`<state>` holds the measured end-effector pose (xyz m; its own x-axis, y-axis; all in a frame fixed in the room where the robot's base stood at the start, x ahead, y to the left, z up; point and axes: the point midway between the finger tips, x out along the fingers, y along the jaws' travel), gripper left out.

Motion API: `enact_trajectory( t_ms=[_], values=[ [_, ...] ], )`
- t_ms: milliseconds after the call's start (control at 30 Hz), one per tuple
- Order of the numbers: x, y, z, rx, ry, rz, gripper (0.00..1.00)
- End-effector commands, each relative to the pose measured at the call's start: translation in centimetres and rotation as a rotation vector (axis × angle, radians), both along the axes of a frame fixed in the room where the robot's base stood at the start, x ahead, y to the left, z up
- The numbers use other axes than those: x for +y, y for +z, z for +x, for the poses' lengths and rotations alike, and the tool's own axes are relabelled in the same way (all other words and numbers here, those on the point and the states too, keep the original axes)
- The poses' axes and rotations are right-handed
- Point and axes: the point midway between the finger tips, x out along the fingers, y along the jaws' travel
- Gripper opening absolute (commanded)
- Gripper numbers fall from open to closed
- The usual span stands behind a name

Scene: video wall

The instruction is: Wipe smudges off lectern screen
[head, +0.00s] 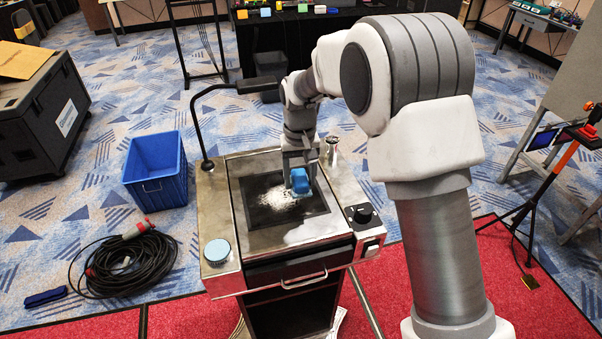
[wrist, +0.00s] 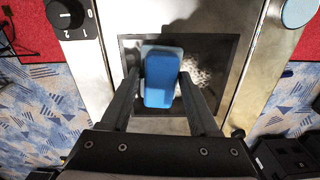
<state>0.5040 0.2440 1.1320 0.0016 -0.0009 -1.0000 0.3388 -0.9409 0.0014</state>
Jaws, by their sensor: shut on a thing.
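The lectern (head: 345,185) has a metal top with a dark screen (head: 300,231) set in it. A pale, whitish smudge patch (head: 274,199) lies on the screen's middle and left; in the wrist view part of the patch (wrist: 197,72) shows to the right of the blue block. My gripper (head: 299,172) is shut on a blue wiping block (head: 300,183), over the upper right of the screen. In the wrist view the block (wrist: 160,80) sits between the fingers (wrist: 158,95). I cannot tell whether the block touches the screen.
A gooseneck lamp (head: 207,125) rises at the lectern's left edge. A black knob (head: 360,213) is at its right front, a round blue pad (head: 217,250) at its left front. A metal cylinder (head: 332,146) stands at the back right. A blue bin (head: 156,172) and coiled cable (head: 124,263) lie left.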

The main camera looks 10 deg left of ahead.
Motion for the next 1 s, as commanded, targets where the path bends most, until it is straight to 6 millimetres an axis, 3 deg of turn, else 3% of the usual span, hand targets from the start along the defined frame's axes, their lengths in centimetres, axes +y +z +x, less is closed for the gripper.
enact_trajectory(
  t_ms=[600,1000],
  values=[
    [0.0,-5.6,0.0,0.0,0.0,0.0,0.17],
    [0.0,-5.8,0.0,0.0,0.0,0.0,0.17]
  ],
)
